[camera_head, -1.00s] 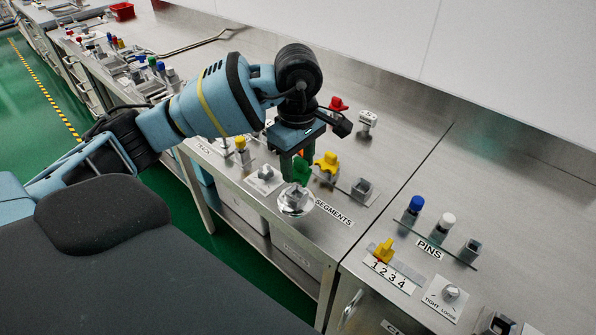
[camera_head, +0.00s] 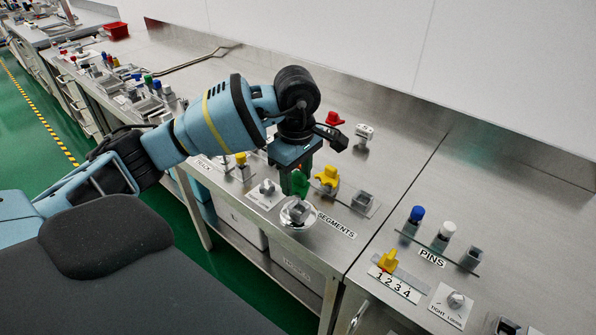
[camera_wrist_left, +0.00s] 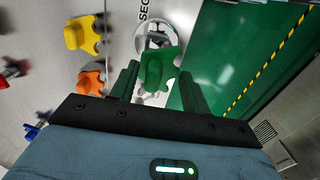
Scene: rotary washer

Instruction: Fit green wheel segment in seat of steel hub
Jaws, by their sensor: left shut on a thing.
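My left gripper (camera_head: 292,180) is shut on the green wheel segment (camera_head: 301,181). In the left wrist view the green segment (camera_wrist_left: 157,69) sits between the two dark green fingers (camera_wrist_left: 158,86). The steel hub (camera_head: 297,212) is a shiny round piece with a blocky grey centre, near the bench's front edge. The segment is just behind the hub in the head view; in the wrist view it overlaps the near side of the hub (camera_wrist_left: 157,30). I cannot tell whether they touch. The seat is partly hidden. My right gripper is not in view.
A yellow segment (camera_head: 327,177) stands right of the green one; an orange segment (camera_wrist_left: 90,81) shows in the wrist view. Red (camera_head: 335,118) and white (camera_head: 364,132) pieces stand behind. A grey square holder (camera_head: 363,196) is to the right, a knob plate (camera_head: 266,189) left of the hub.

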